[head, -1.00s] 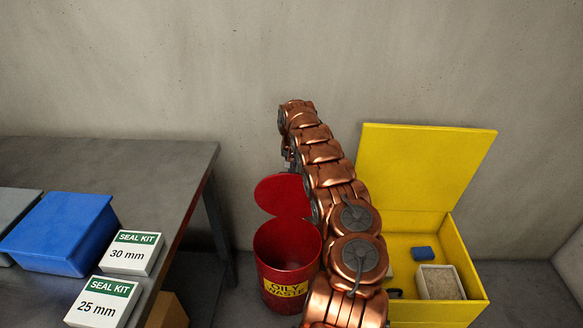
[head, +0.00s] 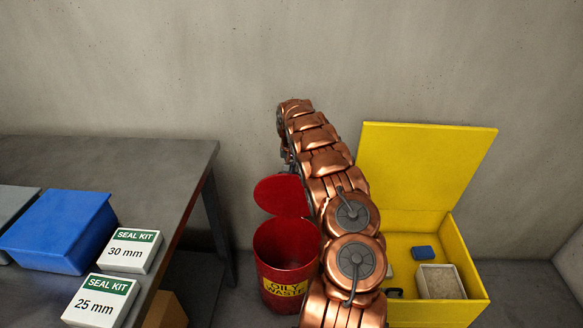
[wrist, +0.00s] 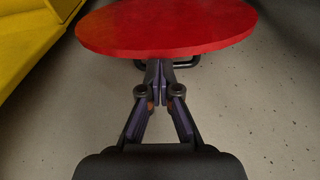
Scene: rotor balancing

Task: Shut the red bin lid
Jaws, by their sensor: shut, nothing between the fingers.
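The red bin (head: 286,250), marked "OILY WASTE", stands on the floor between the bench and the yellow box. Its round red lid (head: 281,195) stands raised at the back, so the bin is open. In the wrist view the lid (wrist: 166,28) fills the top, with a dark bar-like handle (wrist: 200,62) just below its edge. My gripper (wrist: 160,66) is shut and empty, its fingertips close to the lid's lower edge; I cannot tell whether they touch. In the head view my arm hides most of the gripper behind the lid's right side.
At left, the bench (head: 150,165) carries a blue container (head: 60,232) and seal kit boxes (head: 132,250). The wall is close behind.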

